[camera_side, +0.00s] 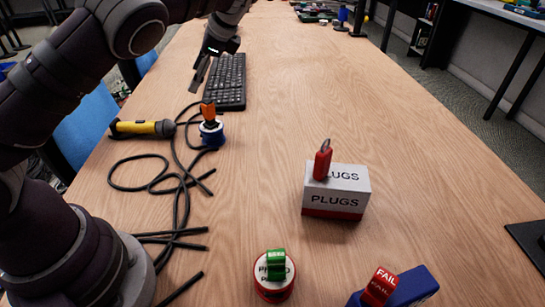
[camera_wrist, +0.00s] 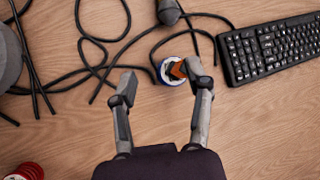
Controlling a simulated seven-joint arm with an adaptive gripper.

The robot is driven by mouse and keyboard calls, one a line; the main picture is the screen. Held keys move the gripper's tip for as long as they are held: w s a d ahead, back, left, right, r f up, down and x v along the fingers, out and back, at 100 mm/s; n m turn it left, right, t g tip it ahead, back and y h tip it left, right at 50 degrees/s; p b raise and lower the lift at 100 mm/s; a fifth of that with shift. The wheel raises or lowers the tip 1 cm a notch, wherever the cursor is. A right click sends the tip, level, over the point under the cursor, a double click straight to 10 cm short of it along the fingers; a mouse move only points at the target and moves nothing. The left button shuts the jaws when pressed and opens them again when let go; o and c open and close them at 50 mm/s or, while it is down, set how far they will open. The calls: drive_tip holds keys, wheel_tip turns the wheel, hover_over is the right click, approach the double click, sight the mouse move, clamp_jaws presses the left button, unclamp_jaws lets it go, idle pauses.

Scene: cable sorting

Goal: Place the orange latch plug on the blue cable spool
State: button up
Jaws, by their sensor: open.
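The orange latch plug (camera_side: 208,110) stands upright on top of the blue cable spool (camera_side: 212,138), which has a pale upper face. In the wrist view the orange plug (camera_wrist: 178,70) appears over the spool (camera_wrist: 163,75), close to the right fingertip and partly covering the spool. My gripper (camera_side: 199,76) is above and behind the plug in the side view. Its fingers are spread and nothing is held between them. In the wrist view my gripper (camera_wrist: 160,79) has the spool just beyond its fingertips, right of centre. I cannot tell whether the right finger touches the plug.
Black cables (camera_side: 165,180) lie loose left of the spool. A yellow-and-black handheld tool (camera_side: 143,129) and a keyboard (camera_side: 227,82) are nearby. A white PLUGS box (camera_side: 338,194) bears a red plug (camera_side: 322,161). A green plug (camera_side: 276,265) and a red FAIL piece (camera_side: 379,286) stand in front.

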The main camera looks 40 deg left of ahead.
drive_tip(key=s+d+r+n+t+h, duration=0.3)
drive_tip(key=s+d+n+t+h, duration=0.4)
drive_tip(key=s+d, duration=0.4)
drive_tip(key=shift+s+n, duration=0.9)
drive_tip(key=shift+s, duration=1.25)
